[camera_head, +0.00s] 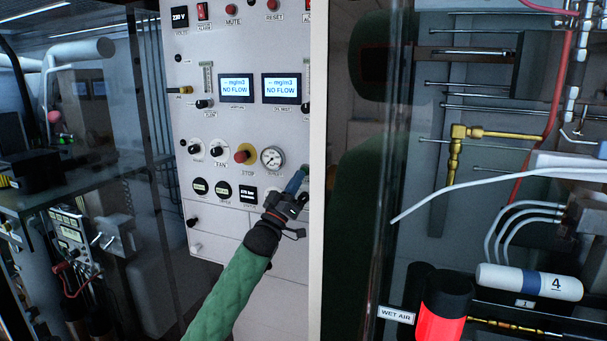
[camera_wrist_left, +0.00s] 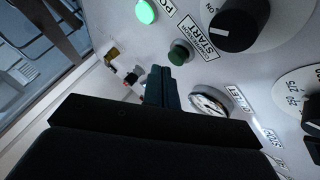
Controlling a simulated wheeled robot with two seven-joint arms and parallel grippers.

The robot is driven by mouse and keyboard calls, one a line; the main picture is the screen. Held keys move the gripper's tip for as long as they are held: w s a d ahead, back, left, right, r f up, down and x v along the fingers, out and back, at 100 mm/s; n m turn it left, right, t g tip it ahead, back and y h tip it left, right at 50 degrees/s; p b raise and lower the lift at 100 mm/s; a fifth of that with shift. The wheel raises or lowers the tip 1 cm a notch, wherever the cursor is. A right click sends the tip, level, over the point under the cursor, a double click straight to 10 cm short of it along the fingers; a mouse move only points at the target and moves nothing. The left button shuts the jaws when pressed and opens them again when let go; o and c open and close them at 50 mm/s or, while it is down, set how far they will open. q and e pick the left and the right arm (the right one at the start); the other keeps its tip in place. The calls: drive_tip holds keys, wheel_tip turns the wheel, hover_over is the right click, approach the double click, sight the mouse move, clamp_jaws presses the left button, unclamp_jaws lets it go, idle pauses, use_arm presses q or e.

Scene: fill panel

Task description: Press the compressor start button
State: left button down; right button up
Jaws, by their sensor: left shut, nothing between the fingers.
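The compressor start button (camera_wrist_left: 180,52) is a small dark green button in a round collar on the white panel, beside its START label (camera_wrist_left: 192,37) in the left wrist view. My left gripper (camera_wrist_left: 166,76) is shut and empty, with its fingertips just below the button in that view. Whether the tips touch it, I cannot tell. In the head view my left gripper (camera_head: 296,182) is at the panel's right edge, its green-sleeved arm rising from below. A green spot there beside the tips is partly hidden. My right gripper is not in view.
The white panel (camera_head: 215,125) carries a yellow-collared stop button (camera_head: 242,154), a gauge (camera_head: 271,157) and two lit displays. A black knob (camera_wrist_left: 233,26) and a lit green lamp (camera_wrist_left: 146,11) flank the start button.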

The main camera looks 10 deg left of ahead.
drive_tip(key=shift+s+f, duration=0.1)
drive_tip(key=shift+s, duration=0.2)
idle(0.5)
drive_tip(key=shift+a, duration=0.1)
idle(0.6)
use_arm(q)
drive_tip(key=shift+w, duration=0.2)
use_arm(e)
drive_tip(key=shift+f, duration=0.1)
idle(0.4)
use_arm(q)
drive_tip(key=shift+w+d, duration=0.1)
drive_tip(key=shift+w, duration=0.1)
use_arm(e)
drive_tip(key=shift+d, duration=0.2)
